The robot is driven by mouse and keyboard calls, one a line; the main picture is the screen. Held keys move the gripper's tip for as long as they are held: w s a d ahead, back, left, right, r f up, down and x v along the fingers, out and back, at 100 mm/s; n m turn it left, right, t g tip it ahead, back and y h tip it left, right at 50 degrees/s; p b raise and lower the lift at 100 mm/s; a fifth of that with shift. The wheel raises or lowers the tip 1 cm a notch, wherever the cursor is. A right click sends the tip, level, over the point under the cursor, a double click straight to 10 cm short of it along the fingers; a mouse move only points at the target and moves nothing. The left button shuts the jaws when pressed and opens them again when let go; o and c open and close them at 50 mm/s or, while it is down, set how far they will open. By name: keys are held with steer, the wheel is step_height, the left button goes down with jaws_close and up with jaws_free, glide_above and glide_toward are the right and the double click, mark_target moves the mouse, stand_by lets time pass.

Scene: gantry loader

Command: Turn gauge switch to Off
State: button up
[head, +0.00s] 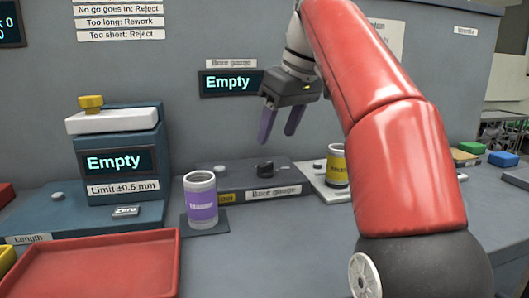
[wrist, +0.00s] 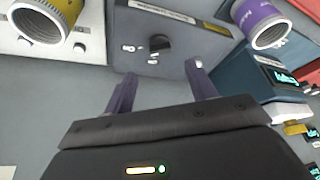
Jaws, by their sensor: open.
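The gauge switch is a black knob (head: 265,169) on the grey bore gauge base (head: 225,180), in the middle of the head view. The knob also shows in the wrist view (wrist: 160,44), ahead of the fingertips, with small pale labels beside it that are too small to read surely. My gripper (head: 277,137) is open, with its purple fingers pointing down, above the base and near the knob. In the wrist view my gripper (wrist: 160,72) has nothing between its fingers, and the knob lies apart from them.
A purple-labelled cylinder (head: 201,205) stands left of the gauge base, and a yellow-labelled cylinder (head: 337,168) stands on a pale base to its right. A length gauge (head: 120,163) stands left. A red tray (head: 100,262) lies in front. A display reading "Empty" (head: 228,83) hangs behind.

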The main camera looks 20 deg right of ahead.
mark_target(267, 163)
steer(key=b+x, duration=0.2)
steer(key=x, duration=0.5)
steer(key=shift+s+b, duration=0.15)
steer(key=shift+b, duration=0.15)
steer(key=shift+c, duration=0.5)
steer(key=c, duration=0.9)
